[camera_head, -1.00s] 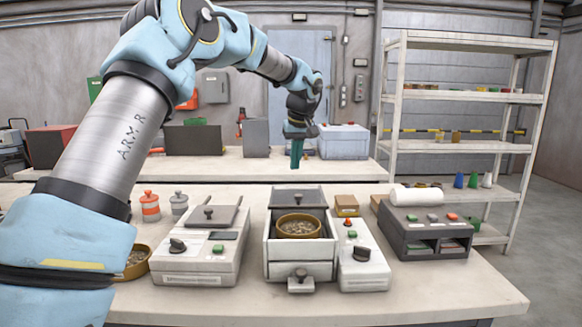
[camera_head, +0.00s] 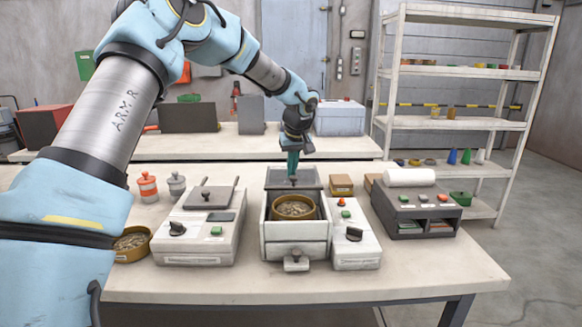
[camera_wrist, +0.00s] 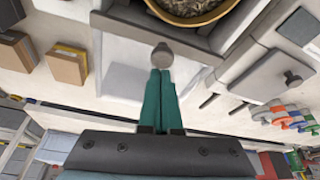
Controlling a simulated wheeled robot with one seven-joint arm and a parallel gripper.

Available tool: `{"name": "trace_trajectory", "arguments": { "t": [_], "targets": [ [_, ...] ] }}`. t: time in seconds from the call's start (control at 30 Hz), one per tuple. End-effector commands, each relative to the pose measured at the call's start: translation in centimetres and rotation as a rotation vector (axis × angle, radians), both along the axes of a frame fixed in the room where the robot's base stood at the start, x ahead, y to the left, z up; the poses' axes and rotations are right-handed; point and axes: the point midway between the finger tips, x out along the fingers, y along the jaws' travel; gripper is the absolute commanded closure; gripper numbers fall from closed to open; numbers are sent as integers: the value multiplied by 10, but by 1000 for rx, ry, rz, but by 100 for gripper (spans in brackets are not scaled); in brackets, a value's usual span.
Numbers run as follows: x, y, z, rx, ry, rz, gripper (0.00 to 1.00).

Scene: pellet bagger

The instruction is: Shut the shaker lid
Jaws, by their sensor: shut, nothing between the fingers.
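The shaker (camera_head: 295,248) is a white box on the front table. Its grey lid (camera_head: 312,180) is tilted up at the back, so the box stands open. A round tan sieve (camera_head: 295,208) full of pellets sits inside; its edge also shows at the top of the wrist view (camera_wrist: 195,18). My gripper (camera_head: 292,174) has its green fingers pointing down at the lid. In the wrist view the fingers (camera_wrist: 161,74) are shut and empty, with their tips right at the lid's grey knob (camera_wrist: 162,54). I cannot tell whether they touch it.
A white control box (camera_head: 355,245) adjoins the shaker's right side. A sealer-like machine (camera_head: 200,245) stands to the left, a dark grey unit (camera_head: 410,215) to the right. Small cardboard boxes (camera_head: 341,186) lie close behind right. The table's front right is clear.

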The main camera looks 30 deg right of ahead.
Motion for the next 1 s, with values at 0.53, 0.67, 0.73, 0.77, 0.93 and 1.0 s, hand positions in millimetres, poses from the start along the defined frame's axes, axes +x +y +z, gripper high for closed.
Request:
{"name": "trace_trajectory", "arguments": {
  "t": [0.53, 0.67, 0.73, 0.77, 0.93, 1.0],
  "targets": [
    [-41, 19, -5, 0, -5, -3, 100],
    [-69, 31, -6, -1, -5, -3, 100],
    [-83, 38, -5, -1, -5, -2, 100],
    [-90, 41, -6, -1, -4, -2, 100],
    [-121, 56, -4, -1, -3, -1, 100],
    [-131, 61, -3, -1, -3, -2, 100]
  ]
}}
